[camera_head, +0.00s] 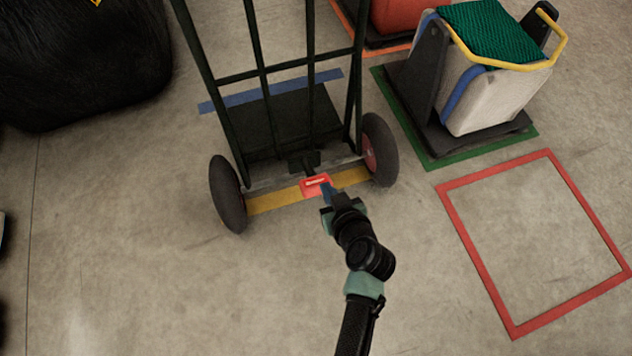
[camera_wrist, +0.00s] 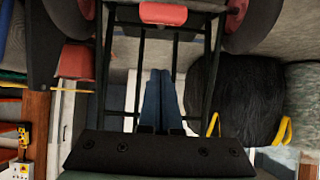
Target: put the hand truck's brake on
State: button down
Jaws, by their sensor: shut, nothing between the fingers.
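The hand truck (camera_head: 248,75) stands upright with dark green rails, a dark toe plate and two black wheels with red hubs. Its red brake pedal (camera_head: 316,184) sits low at the middle between the wheels, on a black bracket. The pedal also shows at the top of the wrist view (camera_wrist: 163,13). My gripper (camera_head: 327,191) is at the near side of the pedal, its blue fingers shut and empty. In the wrist view the fingers (camera_wrist: 158,75) point toward the frame below the pedal in the picture. I cannot tell whether they touch the pedal.
A yellow floor strip (camera_head: 273,201) runs under the axle, with a blue strip (camera_head: 270,92) beyond. To the right, a pale container (camera_head: 492,102) with green netting stands on a green-edged square. An empty red-outlined square (camera_head: 511,335) lies nearer. A black bulky heap (camera_head: 75,65) is at left.

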jog(key=shift+w, duration=0.1)
jog(key=b, duration=0.5)
send_over(318, 187)
jog(key=f, duration=0.5)
jog(key=shift+w+a+f, duration=0.1)
jog(key=shift+w+f, duration=0.25)
jog(key=shift+f, duration=0.05)
notch_tip(318, 187, down, 2)
jog(key=shift+f+b, duration=0.15)
jog(key=shift+b, duration=0.85)
jog(key=shift+s+f+b, duration=0.35)
jog(key=shift+f+b, duration=0.15)
jog(key=shift+f, duration=0.2)
jog(key=shift+f, duration=0.15)
